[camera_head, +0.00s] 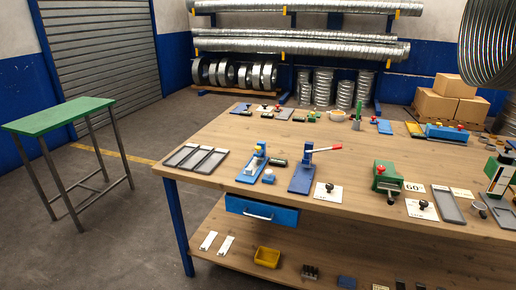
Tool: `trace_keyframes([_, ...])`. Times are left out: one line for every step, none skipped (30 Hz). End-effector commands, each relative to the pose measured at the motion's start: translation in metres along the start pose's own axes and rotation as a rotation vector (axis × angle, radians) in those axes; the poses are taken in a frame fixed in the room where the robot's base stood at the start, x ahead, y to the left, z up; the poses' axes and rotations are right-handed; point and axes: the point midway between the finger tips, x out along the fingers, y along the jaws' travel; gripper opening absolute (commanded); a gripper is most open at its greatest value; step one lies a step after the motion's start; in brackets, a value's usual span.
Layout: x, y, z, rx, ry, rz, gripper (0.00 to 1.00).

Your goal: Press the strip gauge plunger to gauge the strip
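My gripper is not in view. No label marks the strip gauge, so I cannot tell which device it is. On the wooden workbench (228,141), a green block device (386,179) with a small red knob on top stands right of centre. A blue-based device (253,165) with a pale upright body stands near the front left. A blue-based lever press (303,177) with a red-tipped handle stands right of it. Black-knobbed pieces on white plates stand at the front centre (328,193) and front right (422,209). Any plunger is too small to make out.
Grey trays (195,158) lie at the bench's left front. A blue drawer (262,210) hangs below the front edge; a yellow bin (267,257) is on the lower shelf. A green side table (60,116) stands apart at left. Cardboard boxes (450,100) stand behind.

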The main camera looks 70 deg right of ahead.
Motion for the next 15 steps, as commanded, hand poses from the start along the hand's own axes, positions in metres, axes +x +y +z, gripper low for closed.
trace_keyframes([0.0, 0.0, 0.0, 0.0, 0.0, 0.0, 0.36])
trace_keyframes([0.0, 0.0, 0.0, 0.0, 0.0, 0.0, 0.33])
trace_keyframes([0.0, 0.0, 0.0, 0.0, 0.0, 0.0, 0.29])
trace_keyframes([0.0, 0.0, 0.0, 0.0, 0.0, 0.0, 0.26])
trace_keyframes([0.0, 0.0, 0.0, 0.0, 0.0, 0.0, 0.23])
trace_keyframes([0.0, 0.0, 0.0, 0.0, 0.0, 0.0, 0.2])
trace_keyframes([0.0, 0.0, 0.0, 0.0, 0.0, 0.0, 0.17])
trace_keyframes([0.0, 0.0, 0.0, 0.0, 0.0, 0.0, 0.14])
trace_keyframes([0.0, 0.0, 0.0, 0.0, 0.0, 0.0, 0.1])
trace_keyframes([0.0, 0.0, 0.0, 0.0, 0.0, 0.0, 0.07])
trace_keyframes([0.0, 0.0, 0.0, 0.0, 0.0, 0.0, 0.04])
trace_keyframes([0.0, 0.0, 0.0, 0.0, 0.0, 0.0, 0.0])
trace_keyframes([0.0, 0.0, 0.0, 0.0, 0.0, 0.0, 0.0])
trace_keyframes([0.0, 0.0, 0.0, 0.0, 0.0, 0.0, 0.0])
trace_keyframes([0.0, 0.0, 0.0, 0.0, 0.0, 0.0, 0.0])
